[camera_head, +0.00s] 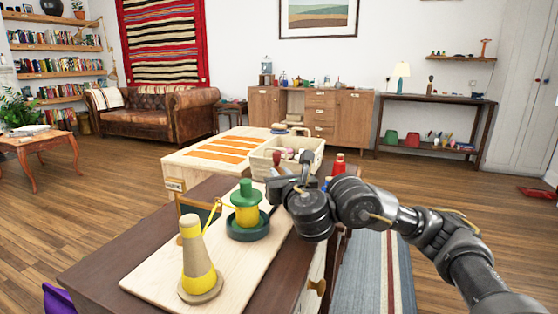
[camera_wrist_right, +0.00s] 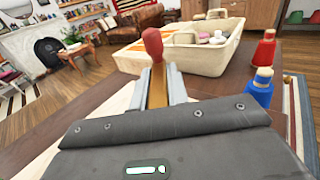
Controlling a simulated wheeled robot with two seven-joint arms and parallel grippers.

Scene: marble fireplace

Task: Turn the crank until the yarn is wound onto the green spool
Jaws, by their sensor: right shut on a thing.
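The green spool (camera_head: 246,191) stands upright in a dark green round base on a pale wooden board (camera_head: 170,285). Yellow yarn (camera_head: 247,215) covers its middle. A yellow yarn cone (camera_head: 197,258) stands at the near left of the board, and a thin yellow strand runs from its top toward the spool. My right gripper (camera_head: 279,184) is right of and behind the spool. In the right wrist view the jaws (camera_wrist_right: 157,90) are shut on the crank handle, whose red knob (camera_wrist_right: 152,45) sticks up above the fingers. The crank arm's joint to the spool is hidden. My left gripper is not in view.
A cream basket (camera_head: 262,158) with several items stands behind the gripper. Red (camera_wrist_right: 264,52) and blue (camera_wrist_right: 259,88) thread spools stand right of it. A pale chest with orange stripes (camera_head: 215,150) is behind the board. The cabinet top left of the board is clear.

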